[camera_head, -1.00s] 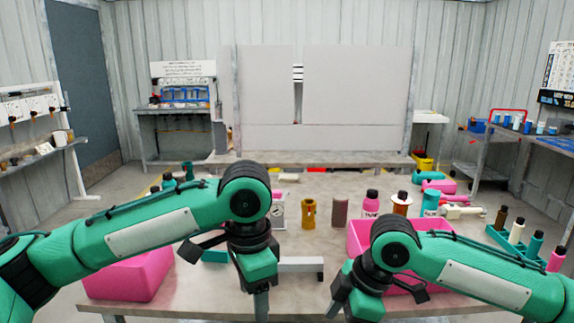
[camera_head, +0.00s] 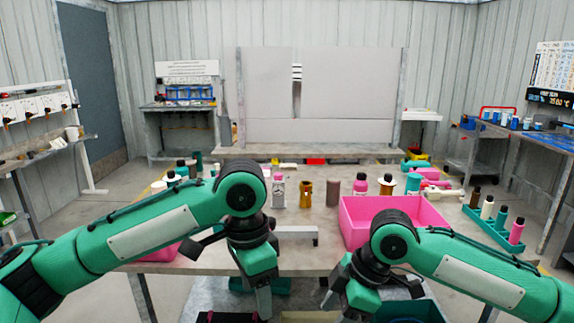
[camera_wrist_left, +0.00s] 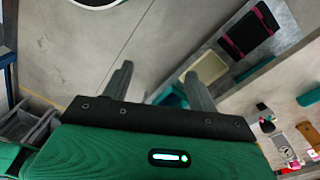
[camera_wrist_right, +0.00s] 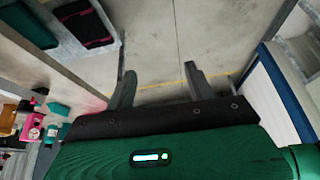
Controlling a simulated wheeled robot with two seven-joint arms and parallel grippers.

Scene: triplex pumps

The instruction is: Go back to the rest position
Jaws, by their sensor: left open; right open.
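My left gripper (camera_head: 262,300) hangs with fingers down in front of the table's near edge.
A pink bin (camera_head: 352,228) stands on the table, partly behind my right arm. Bottles and parts, including a brown cylinder (camera_head: 306,194), stand further back. A green rack (camera_head: 484,226) with several bottles is at the right. Items lie on a lower shelf beneath the table.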

